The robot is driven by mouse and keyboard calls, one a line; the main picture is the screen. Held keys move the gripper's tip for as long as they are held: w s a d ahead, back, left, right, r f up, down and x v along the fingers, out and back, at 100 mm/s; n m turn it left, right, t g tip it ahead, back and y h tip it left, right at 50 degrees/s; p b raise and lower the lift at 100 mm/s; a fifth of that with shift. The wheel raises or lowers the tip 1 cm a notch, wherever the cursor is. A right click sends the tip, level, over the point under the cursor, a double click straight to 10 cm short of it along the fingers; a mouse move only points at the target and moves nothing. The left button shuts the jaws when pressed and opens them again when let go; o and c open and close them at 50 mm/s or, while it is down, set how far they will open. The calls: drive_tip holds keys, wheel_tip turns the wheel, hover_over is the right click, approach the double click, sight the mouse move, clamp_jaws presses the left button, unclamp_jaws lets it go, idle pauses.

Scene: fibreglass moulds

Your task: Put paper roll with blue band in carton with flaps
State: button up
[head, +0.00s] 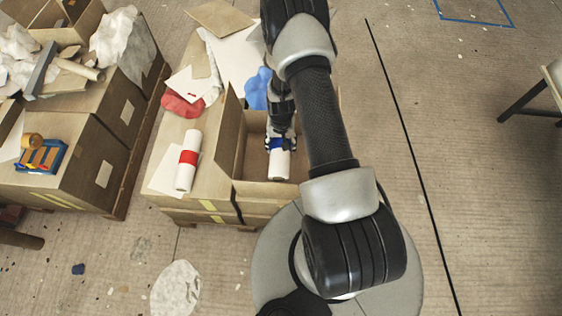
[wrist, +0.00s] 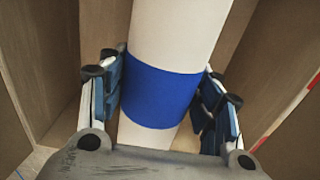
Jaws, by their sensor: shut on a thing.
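The paper roll with the blue band (head: 279,164) is white and is held at its blue band by my gripper (head: 280,143). In the wrist view the blue band (wrist: 162,95) sits between the two fingers of my gripper (wrist: 165,100), one on each side. The open carton with flaps (head: 266,188) is around and below the roll in the head view, and its brown walls (wrist: 40,60) flank the roll in the wrist view. Whether the roll touches the carton floor cannot be told. My arm hides the carton's right side.
A white roll with a red band (head: 187,160) lies left of the carton. A red cloth (head: 182,105) and a blue cloth (head: 257,88) lie behind. Cardboard boxes (head: 75,150) with a blue tray (head: 41,156) stand further left. The floor at right is mostly clear.

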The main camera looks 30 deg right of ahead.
wheel_tip(320, 180, down, 12)
drive_tip(key=b, duration=0.3)
drive_tip(key=shift+f+b, duration=0.15)
drive_tip(key=shift+b, duration=0.2)
drive_tip(key=o, duration=1.4)
drive_tip(key=shift+o, duration=0.2)
